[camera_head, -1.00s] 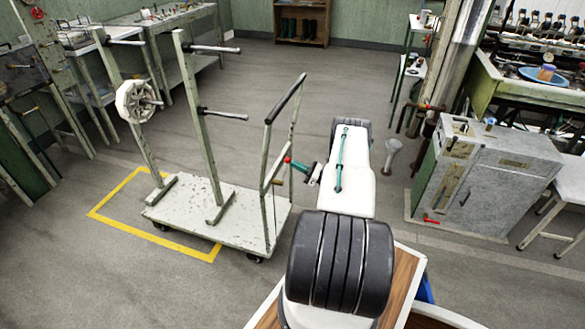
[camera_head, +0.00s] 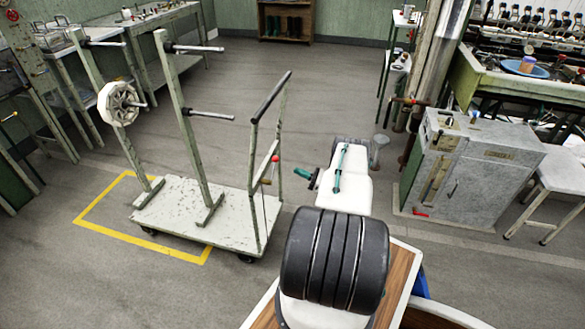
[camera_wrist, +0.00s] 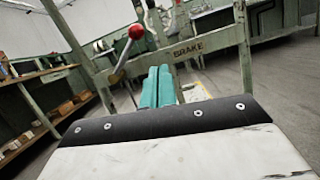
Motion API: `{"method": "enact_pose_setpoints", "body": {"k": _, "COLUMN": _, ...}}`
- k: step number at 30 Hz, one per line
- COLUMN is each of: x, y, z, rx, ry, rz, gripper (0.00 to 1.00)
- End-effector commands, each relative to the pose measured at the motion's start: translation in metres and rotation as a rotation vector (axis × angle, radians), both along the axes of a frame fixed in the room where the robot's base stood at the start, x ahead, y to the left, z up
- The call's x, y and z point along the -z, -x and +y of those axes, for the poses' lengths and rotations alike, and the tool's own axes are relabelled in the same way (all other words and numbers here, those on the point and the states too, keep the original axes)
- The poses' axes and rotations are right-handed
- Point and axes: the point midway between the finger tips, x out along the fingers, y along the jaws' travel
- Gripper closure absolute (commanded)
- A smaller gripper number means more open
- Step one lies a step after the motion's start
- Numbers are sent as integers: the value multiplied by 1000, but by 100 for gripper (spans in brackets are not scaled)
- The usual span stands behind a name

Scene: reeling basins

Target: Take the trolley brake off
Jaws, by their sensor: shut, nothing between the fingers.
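The trolley (camera_head: 195,212) is a worn pale-green frame on castors, with upright posts and a push handle. Its brake lever has a red knob (camera_head: 275,158) at the handle end. In the wrist view the red knob (camera_wrist: 136,31) tops a metal lever tilted up to the right, left of the word BRAKE (camera_wrist: 188,49) on a crossbar. My gripper (camera_head: 299,172), with teal fingers, is just right of the lever, with a gap between them. In the wrist view its fingers (camera_wrist: 158,86) are together and empty, below and right of the knob.
A white spool (camera_head: 119,104) hangs on a trolley post. A yellow floor outline (camera_head: 98,198) runs around the trolley's left part. A grey cabinet (camera_head: 490,170) and a white stool (camera_head: 560,170) stand at right. The floor behind the trolley is open.

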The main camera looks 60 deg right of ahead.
Motion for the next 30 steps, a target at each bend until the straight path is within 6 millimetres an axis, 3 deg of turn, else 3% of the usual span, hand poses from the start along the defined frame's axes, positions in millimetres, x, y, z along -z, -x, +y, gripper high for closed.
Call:
{"method": "enact_pose_setpoints", "body": {"k": 3, "x": 7, "y": 23, "z": -12, "rx": 6, "ry": 0, "rz": -1, "gripper": 100}}
{"method": "enact_pose_setpoints", "body": {"k": 9, "x": 13, "y": 42, "z": -20, "rx": 4, "ry": 0, "rz": 0, "gripper": 100}}
{"method": "enact_pose_setpoints", "body": {"k": 30, "x": 13, "y": 45, "z": -21, "rx": 1, "ry": -1, "rz": -1, "gripper": 100}}
